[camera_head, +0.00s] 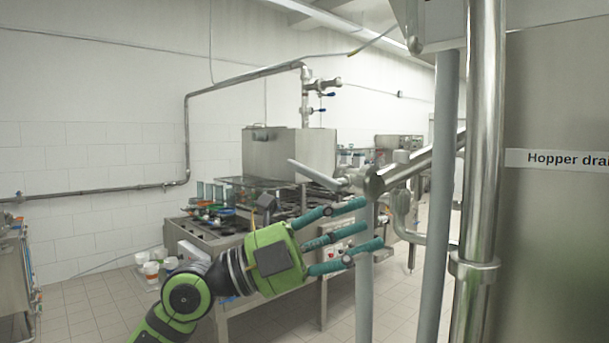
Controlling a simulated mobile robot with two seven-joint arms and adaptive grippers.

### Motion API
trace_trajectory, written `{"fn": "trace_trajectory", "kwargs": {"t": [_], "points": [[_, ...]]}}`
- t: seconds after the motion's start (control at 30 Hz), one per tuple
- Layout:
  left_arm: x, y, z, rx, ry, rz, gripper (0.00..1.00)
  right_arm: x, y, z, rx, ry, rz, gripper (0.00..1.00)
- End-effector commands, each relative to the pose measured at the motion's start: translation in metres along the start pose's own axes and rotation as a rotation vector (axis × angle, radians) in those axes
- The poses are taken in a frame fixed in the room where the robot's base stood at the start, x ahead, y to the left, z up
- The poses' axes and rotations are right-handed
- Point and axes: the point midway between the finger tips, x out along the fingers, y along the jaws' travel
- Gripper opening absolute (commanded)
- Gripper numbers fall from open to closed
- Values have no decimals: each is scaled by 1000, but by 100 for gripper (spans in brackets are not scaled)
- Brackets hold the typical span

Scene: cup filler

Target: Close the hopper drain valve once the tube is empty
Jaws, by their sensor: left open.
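The hopper drain valve sits on a slanted steel pipe (420,163) left of the hopper wall. Its flat grey lever (316,175) points to the left and slightly up. A cut-off label reading "Hopper dra" (555,159) is on the steel hopper wall (560,250). My left gripper (366,226), green with teal fingers, is open below the lever and apart from it. Its fingertips overlap a grey vertical tube (363,300) under the valve; I cannot tell if they touch it. The inside of the tube is not visible. My right gripper is out of view.
A grey vertical pipe (441,200) and a shiny steel pipe (484,150) stand right of the gripper. A steel machine with a worktop (225,240) is behind my arm. White cups (151,269) are at the lower left. Tiled floor (75,310) is free at front left.

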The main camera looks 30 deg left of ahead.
Motion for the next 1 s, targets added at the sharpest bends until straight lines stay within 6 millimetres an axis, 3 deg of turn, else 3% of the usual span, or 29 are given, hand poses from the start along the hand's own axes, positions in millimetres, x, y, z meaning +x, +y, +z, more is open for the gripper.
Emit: {"fn": "trace_trajectory", "kwargs": {"t": [0.1,0.3,0.5,1.0], "points": [[-13,-21,26,139,-111,190,48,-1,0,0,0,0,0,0],[-57,-60,77,226,-398,386,48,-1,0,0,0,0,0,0],[-81,-79,98,229,-543,435,48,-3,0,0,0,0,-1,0],[-33,-60,134,226,-546,437,48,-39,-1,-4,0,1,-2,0]]}}
